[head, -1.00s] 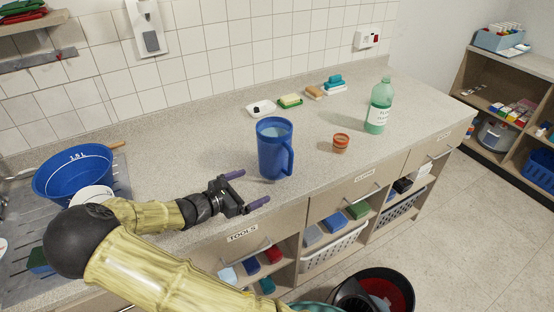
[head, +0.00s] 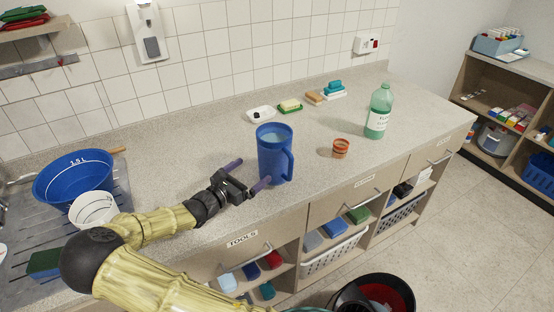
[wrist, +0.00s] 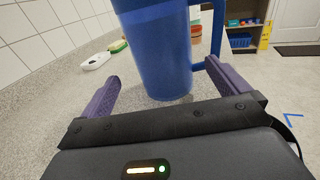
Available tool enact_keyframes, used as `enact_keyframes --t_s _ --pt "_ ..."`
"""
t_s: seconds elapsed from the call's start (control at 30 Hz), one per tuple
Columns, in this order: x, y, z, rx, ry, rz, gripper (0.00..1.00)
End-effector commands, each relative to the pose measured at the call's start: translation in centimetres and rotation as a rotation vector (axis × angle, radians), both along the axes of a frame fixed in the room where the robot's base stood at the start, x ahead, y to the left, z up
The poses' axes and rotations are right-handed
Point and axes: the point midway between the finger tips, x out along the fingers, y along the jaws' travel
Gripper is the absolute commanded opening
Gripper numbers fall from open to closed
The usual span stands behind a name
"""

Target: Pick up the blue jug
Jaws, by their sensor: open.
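The blue jug (head: 273,155) stands upright on the worktop, with its handle on the right side in the head view. It also shows large in the wrist view (wrist: 156,55), its top cut off by the frame edge. My gripper (head: 249,174) is open, low over the worktop and just left of the jug. In the wrist view its two purple fingers point toward the jug, one toward each side of its lower body. The jug's base lies ahead of the fingers' middle, and the handle is beyond the right finger. Whether a finger touches the jug, I cannot tell.
An orange cup (head: 341,148) and a green bottle (head: 379,111) stand right of the jug. A blue bowl (head: 73,178) and a white cup (head: 93,207) are at the left.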

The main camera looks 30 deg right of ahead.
Motion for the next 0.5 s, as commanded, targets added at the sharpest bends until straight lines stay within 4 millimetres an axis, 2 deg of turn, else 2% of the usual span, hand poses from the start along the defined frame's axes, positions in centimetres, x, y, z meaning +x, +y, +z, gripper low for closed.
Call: enact_keyframes --t_s 0.1,0.3,0.5 --pt "0.7 -2.2 0.2 -0.002 0.0 -0.004 1.0" --pt "1.9 -5.1 0.1 -0.001 0.0 -0.003 1.0" --pt "2.2 -5.7 0.0 0.001 -0.001 0.0 1.0"
